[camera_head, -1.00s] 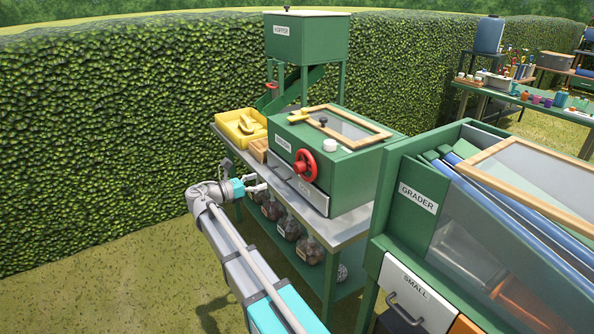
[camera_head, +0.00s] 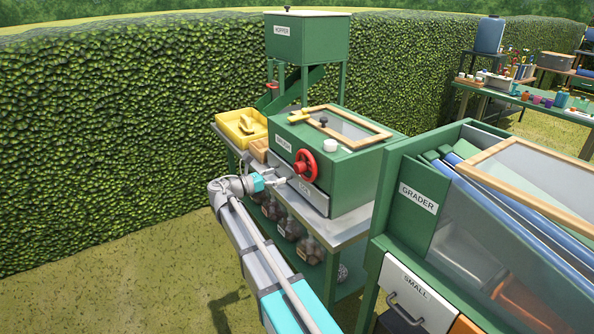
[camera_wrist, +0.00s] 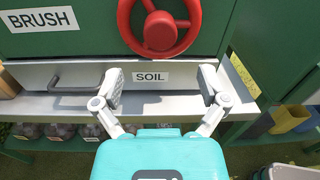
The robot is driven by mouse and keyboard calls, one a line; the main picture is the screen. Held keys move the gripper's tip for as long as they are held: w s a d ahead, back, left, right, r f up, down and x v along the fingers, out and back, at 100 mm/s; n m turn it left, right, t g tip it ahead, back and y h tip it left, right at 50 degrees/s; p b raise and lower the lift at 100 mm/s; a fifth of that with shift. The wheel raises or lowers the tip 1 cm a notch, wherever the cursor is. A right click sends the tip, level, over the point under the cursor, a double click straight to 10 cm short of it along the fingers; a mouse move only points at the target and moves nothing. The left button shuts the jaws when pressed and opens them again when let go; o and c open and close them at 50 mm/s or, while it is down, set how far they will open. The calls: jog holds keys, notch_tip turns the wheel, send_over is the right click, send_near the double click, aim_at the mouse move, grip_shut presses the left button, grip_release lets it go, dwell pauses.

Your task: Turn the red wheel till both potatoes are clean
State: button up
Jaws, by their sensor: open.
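The red wheel (camera_head: 305,165) is on the front of the green box labelled BRUSH (camera_head: 340,160). In the wrist view the red wheel (camera_wrist: 159,30) shows at the top, beyond my open fingers and above a light drawer front labelled SOIL (camera_wrist: 178,76). My gripper (camera_head: 280,182) is open and empty, in front of the drawer front, below and to the left of the wheel in the head view. The wrist view shows my gripper (camera_wrist: 160,88) with its two fingers spread wide. No potatoes can be made out inside the box.
A green hopper (camera_head: 306,40) stands behind the box. A yellow tray (camera_head: 232,125) is at its left. The green grader (camera_head: 415,225) stands close on the right. A drawer handle (camera_wrist: 75,89) sticks out near my left finger. Dark-filled jars stand on the shelf below.

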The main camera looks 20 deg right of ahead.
aim_at(296, 170)
jog(key=x, duration=0.7)
jog(key=shift+w+d, duration=0.1)
jog(key=shift+d, duration=0.15)
jog(key=shift+c, duration=0.3)
jog(key=c, duration=1.1)
